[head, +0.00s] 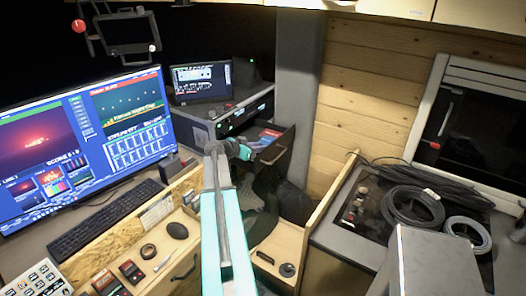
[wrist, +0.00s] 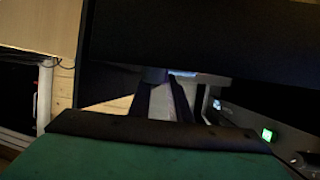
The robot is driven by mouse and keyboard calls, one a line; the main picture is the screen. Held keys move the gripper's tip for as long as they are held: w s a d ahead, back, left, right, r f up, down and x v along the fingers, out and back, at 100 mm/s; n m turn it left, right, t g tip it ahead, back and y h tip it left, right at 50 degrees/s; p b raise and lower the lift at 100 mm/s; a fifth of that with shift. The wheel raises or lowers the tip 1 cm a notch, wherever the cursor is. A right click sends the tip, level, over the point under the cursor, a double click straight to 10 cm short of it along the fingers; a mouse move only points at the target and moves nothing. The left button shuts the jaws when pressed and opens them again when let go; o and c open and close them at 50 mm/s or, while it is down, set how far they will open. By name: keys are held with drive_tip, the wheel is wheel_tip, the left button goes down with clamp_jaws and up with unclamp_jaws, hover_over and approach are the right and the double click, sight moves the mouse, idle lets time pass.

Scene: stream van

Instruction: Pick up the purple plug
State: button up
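I cannot make out a purple plug in either view. My arm reaches from the bottom of the head view up to the open drawer at the back. My gripper's end is small and dark there, and its fingertips cannot be made out. In the wrist view my gripper (wrist: 163,98) shows two dark fingers standing apart, with a pale greyish strip visible between them. I see nothing clearly held. The wrist view is dim and a large dark surface fills its upper part.
The open drawer (head: 281,153) holds red and blue items (head: 264,138). A large monitor (head: 82,132), keyboard (head: 104,222) and mouse (head: 177,230) are at left. A small screen (head: 202,81) stands behind. Coiled black cable (head: 412,207) and a grey roll (head: 468,234) lie on the right counter.

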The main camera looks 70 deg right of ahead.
clamp_jaws()
drive_tip(key=shift+r, duration=0.15)
wheel_tip(320, 180, up, 10)
drive_tip(key=b, duration=0.4)
idle(0.4)
idle(0.4)
drive_tip(key=shift+s+f, duration=0.1)
drive_tip(key=shift+f, duration=0.1)
